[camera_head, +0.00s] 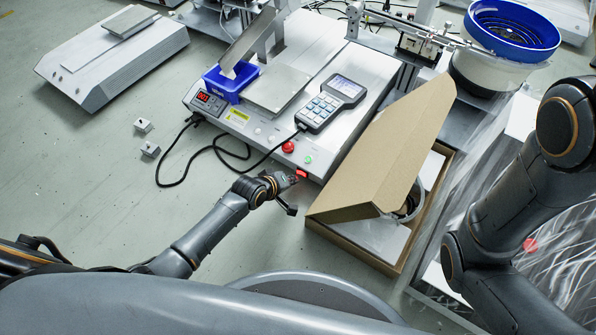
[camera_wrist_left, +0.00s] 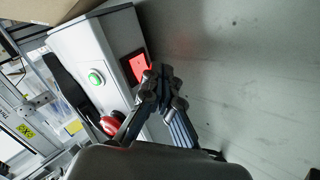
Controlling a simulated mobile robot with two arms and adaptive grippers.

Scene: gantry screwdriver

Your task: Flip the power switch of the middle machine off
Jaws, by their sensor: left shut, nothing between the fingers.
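The middle machine (camera_head: 355,62) is a pale metal box with a keypad controller on top. Its power switch (camera_head: 302,173) glows red at the front right corner, beside a green button (camera_head: 308,159) and a red knob (camera_head: 288,147). My left gripper (camera_head: 292,181) is shut and empty, right at the switch. In the left wrist view the lit switch (camera_wrist_left: 140,66) sits in a dark frame. The fingertips (camera_wrist_left: 162,80) overlap its edge; I cannot tell whether they touch it. My right arm shows at the right of the head view, but its gripper is out of view.
An open cardboard box (camera_head: 385,160) stands close to the right of the switch. A black cable (camera_head: 215,150) loops on the floor at the left, near two small grey blocks (camera_head: 146,137). A blue bowl feeder (camera_head: 512,30) is at the back right.

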